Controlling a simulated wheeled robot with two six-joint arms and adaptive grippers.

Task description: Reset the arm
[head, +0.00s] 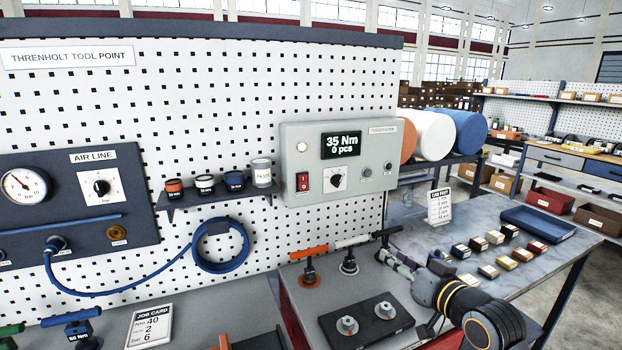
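My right arm comes in from the lower right. My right gripper (402,264) is at the right end of a row of T-handled tools, close to the dark-handled tool (387,236). The gripper is small and partly overlapped by the arm, so I cannot tell whether its fingers are open or touch that tool. An orange-handled tool (309,262) and a white-handled tool (349,256) stand upright to its left. My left gripper is not in view.
A grey controller (295,150) reads 35 Nm, 0 pcs. Several small blocks (496,238) and a blue tray (538,223) lie on the right bench. A blue-handled tool (71,317) stands lower left.

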